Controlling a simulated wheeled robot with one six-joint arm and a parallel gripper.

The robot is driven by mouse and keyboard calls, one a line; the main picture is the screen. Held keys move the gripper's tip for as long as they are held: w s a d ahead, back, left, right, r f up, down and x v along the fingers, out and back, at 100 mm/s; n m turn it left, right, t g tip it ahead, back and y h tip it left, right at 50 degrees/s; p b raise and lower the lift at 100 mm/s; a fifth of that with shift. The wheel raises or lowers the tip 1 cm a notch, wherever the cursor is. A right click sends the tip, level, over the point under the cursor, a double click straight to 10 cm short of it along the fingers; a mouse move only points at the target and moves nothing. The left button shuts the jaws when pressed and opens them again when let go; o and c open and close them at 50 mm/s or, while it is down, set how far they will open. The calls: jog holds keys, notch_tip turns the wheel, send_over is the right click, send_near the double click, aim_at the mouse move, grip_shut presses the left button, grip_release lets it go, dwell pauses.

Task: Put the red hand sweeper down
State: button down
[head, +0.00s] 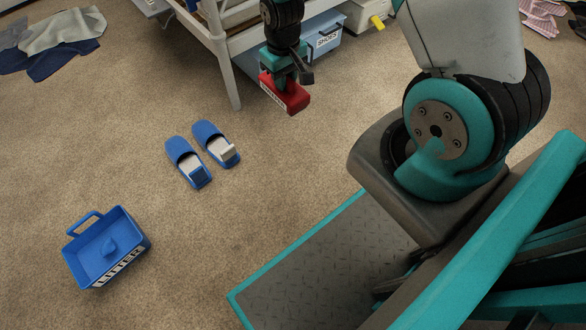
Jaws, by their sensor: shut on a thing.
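My gripper (291,73) hangs in the upper middle of the head view, pointing down. It is shut on the red hand sweeper (290,95), a small red block-like thing with a white label on its left side. The sweeper appears to be held above the carpet, in front of a pale furniture frame. The fingertips are small and partly hidden against the sweeper.
Blue slippers (203,153) lie on the carpet left of centre. A blue litter tray (107,248) sits at lower left. A blue shoe box (322,41) stands behind the gripper by the pale frame (222,52). Cloths (58,39) lie at upper left. Carpet between is clear.

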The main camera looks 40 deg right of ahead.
jog(key=shift+s+d+f+b, duration=0.6)
jog(key=shift+f+b, duration=1.85)
jog(key=shift+f, duration=3.2)
jog(key=shift+s+d+f+b, duration=0.55)
jog(key=shift+f+b, duration=1.95)
jog(key=shift+f, duration=3.15)
jog(key=shift+s+d+f+b, duration=0.6)
jog(key=shift+f+b, duration=1.85)
jog(key=shift+f, duration=3.2)
jog(key=shift+a, duration=0.1)
